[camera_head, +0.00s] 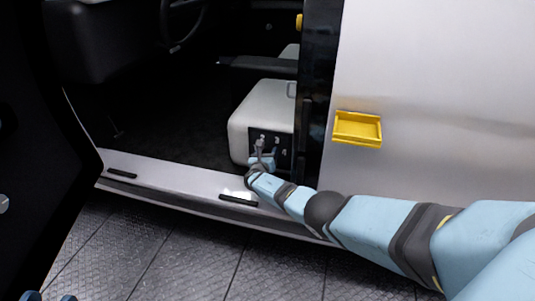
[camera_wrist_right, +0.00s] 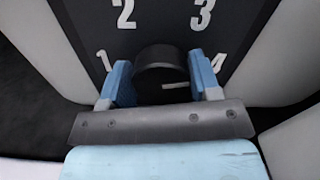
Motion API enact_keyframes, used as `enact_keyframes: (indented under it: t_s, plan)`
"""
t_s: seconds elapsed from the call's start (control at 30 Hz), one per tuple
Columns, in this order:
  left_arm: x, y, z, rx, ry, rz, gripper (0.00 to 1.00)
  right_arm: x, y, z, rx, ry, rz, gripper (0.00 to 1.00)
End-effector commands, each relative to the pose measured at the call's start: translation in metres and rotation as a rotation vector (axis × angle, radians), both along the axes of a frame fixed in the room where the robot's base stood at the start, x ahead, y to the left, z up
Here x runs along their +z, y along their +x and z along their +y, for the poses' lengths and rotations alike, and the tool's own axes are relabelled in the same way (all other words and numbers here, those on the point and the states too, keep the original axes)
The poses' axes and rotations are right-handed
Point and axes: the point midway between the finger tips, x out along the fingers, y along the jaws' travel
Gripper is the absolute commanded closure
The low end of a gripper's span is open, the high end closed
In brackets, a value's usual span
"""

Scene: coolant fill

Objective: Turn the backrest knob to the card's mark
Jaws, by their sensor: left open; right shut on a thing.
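The backrest knob (camera_wrist_right: 160,58) is a dark round knob low on a black panel (camera_wrist_right: 150,25) with white numbers 1, 2, 3 and 4. My right gripper (camera_wrist_right: 161,76) is shut on the knob, with a blue finger on each side. In the head view my right gripper (camera_head: 264,154) is at the panel on the seat base. Only blue tips of my left gripper (camera_head: 50,297) show at the bottom left edge, apart and empty.
The pale seat (camera_head: 262,105) stands inside the open doorway, with the steering wheel (camera_head: 185,25) further left. A yellow tray (camera_head: 358,128) is on the white door panel at right. The sill (camera_head: 165,180) runs below the dark, clear cab floor.

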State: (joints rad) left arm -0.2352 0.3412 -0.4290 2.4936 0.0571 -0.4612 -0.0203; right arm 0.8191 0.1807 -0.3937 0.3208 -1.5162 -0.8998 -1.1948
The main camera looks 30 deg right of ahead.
Motion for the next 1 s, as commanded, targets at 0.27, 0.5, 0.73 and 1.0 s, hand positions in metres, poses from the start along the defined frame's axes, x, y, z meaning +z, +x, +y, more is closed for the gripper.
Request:
enact_keyframes:
  t_s: [0.27,0.5,0.73,1.0]
  plan:
    - [0.0012,-0.0001,-0.0009,0.002,-0.011,0.009,0.57,-0.0007,0.0006,0.0009,-0.001,-0.170,0.198,0.67]
    - [0.0001,-0.0004,-0.0010,0.001,-0.013,0.016,0.57,-0.0017,0.0014,0.0020,0.000,-0.318,0.373,0.67]
    - [-0.0010,-0.0008,-0.0009,0.001,-0.012,0.019,0.57,-0.0026,0.0021,0.0028,0.000,-0.461,0.539,0.67]
    - [-0.0024,-0.0009,-0.0003,0.000,-0.008,0.016,0.57,-0.0043,0.0024,0.0028,-0.001,-0.627,0.733,0.67]
